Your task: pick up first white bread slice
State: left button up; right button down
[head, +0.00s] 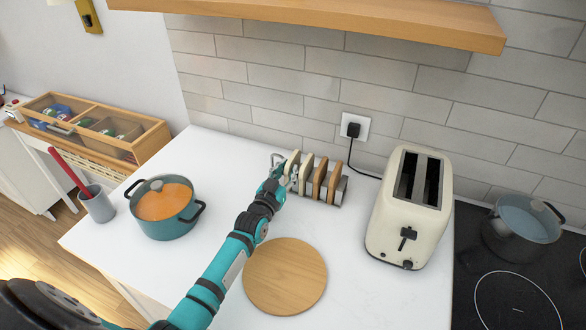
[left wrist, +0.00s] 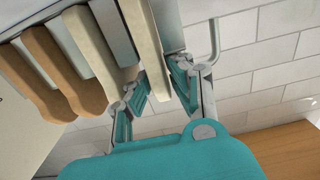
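The first white bread slice (head: 292,163) stands upright at the left end of a metal rack (head: 341,193) on the white counter. It also shows in the left wrist view (left wrist: 144,35). A second white slice (head: 305,174) and two brown slices (head: 320,177) stand to its right in the head view. My left gripper (head: 283,173) is at the rack's left end. In the left wrist view its fingers (left wrist: 160,88) are apart, one on each side of the first slice's near edge. Contact cannot be told. My right gripper is not in view.
A cream toaster (head: 389,222) with two slots stands right of the rack. A round wooden board (head: 285,277) lies in front. A teal pot (head: 170,229) stands left, near a cup (head: 98,206) with a red-handled utensil. A shelf (head: 350,22) hangs above.

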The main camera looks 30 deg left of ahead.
pick_arm(q)
grip_shut()
notch_tip(320, 180, up, 10)
jog(key=shift+r+b, duration=0.1)
jog(key=shift+b, duration=0.6)
jog(key=shift+s+f, duration=0.1)
jog(key=shift+f, duration=0.1)
